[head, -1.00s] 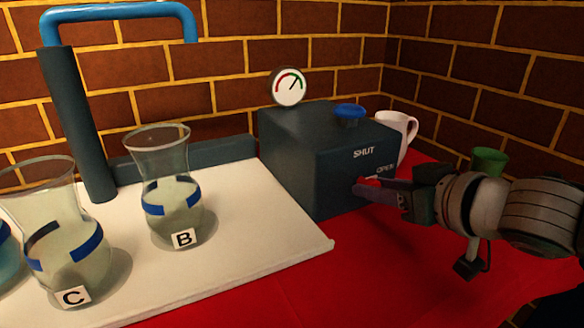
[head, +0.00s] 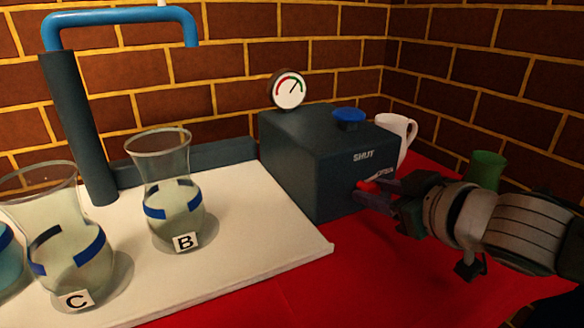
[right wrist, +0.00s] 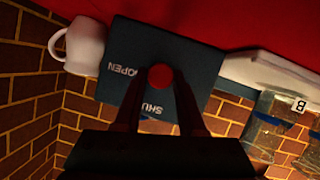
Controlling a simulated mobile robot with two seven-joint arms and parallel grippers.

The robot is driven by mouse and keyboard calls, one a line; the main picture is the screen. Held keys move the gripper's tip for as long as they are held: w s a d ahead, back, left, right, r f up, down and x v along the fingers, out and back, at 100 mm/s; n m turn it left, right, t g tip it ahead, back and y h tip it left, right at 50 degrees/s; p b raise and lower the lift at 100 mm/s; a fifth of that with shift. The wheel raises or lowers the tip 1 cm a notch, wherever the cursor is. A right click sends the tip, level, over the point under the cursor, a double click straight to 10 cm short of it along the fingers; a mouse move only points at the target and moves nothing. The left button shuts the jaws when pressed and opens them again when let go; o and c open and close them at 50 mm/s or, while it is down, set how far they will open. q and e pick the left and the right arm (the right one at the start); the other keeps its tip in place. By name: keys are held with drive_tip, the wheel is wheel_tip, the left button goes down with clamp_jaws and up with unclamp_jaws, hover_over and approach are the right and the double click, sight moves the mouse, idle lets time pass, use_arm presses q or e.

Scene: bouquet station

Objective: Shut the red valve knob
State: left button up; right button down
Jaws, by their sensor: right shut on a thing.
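The red valve knob (head: 366,186) is on the front face of a dark box (head: 315,170) marked SHUT and OPEN. My right gripper (head: 372,194) is at that face, its fingers on either side of the knob and shut on it. In the right wrist view the round knob (right wrist: 161,76) shows between the two finger ends, with the SHUT and OPEN labels near it. The fingers partly hide the knob, and I cannot read its setting clearly. My left gripper is not in view.
A blue knob (head: 348,115) and a round gauge (head: 288,90) are at the box's top. A white mug (head: 398,130) stands behind the box, a green cup (head: 486,168) beyond my right arm. Glass vases B (head: 160,190) and C (head: 50,240) stand on the white board (head: 270,250) below a blue spout (head: 120,14).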

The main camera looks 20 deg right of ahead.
drive_tip(key=shift+a+f+n+h, duration=0.15)
drive_tip(key=shift+n+h, duration=0.45)
drive_tip(key=shift+n, duration=0.4)
drive_tip(key=shift+a+f+n+t+h+b, duration=0.15)
drive_tip(key=shift+n+t+h+b, duration=0.25)
drive_tip(key=shift+n+h+b, duration=0.65)
drive_tip(key=n+b, duration=0.1)
drive_tip(key=b, duration=0.1)
drive_tip(key=n+t+h+b, duration=0.1)
drive_tip(key=n, duration=0.1)
drive_tip(key=n+b, duration=0.1)
drive_tip(key=b, duration=0.1)
drive_tip(key=shift+f+n+b, duration=0.25)
drive_tip(key=shift+f+b, duration=0.05)
drive_tip(key=shift+r+n+t+h+b, duration=0.1)
drive_tip(key=shift+n+t+h+b, duration=0.65)
drive_tip(key=shift+n+b, duration=0.95)
drive_tip(key=c, duration=0.5)
unclamp_jaws()
drive_tip(key=shift+s+a, duration=0.1)
